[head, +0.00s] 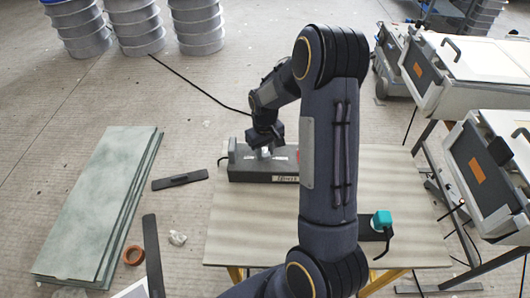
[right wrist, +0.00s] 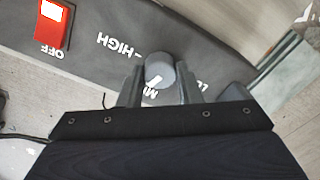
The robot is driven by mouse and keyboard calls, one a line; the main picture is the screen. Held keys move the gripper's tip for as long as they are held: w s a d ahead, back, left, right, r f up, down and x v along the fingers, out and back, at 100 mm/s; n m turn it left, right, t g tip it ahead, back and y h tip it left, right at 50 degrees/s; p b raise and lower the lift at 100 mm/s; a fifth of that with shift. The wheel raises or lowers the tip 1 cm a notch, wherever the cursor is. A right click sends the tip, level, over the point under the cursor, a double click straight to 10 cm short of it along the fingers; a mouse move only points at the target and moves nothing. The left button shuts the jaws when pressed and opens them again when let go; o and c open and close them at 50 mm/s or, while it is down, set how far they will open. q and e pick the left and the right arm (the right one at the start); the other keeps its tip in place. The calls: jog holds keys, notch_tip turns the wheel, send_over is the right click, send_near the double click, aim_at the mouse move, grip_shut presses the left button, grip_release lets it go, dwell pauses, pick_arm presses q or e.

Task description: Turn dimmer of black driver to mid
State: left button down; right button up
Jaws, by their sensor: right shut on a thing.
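The black driver (head: 262,176) is a long dark box lying at the far left of the table. My right gripper (head: 264,148) reaches down onto its top in the head view. In the right wrist view the gripper (right wrist: 158,88) is shut on the round grey dimmer knob (right wrist: 160,68), one finger on each side. The knob's white mark points down-left, towards a partly hidden label that seems to start with "MI". "HIGH" (right wrist: 118,46) reads upside down to the left; a label at the right is mostly covered. My left gripper is not in view.
A red switch (right wrist: 52,26) marked "OFF" is on the driver's top. The table (head: 240,220) is bare in front of the driver. A teal-topped item (head: 381,220) is at the table's right. Stacked panels (head: 100,200) lie at left; white-topped cases (head: 480,60) stand at right.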

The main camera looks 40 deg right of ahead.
aim_at(265, 153)
jog(key=shift+n+b, duration=0.35)
jog(key=shift+n, duration=1.15)
jog(key=o, duration=1)
jog(key=shift+c, duration=0.2)
notch_tip(265, 153, up, 8)
jog(key=shift+f, duration=0.25)
jog(key=shift+r, duration=0.15)
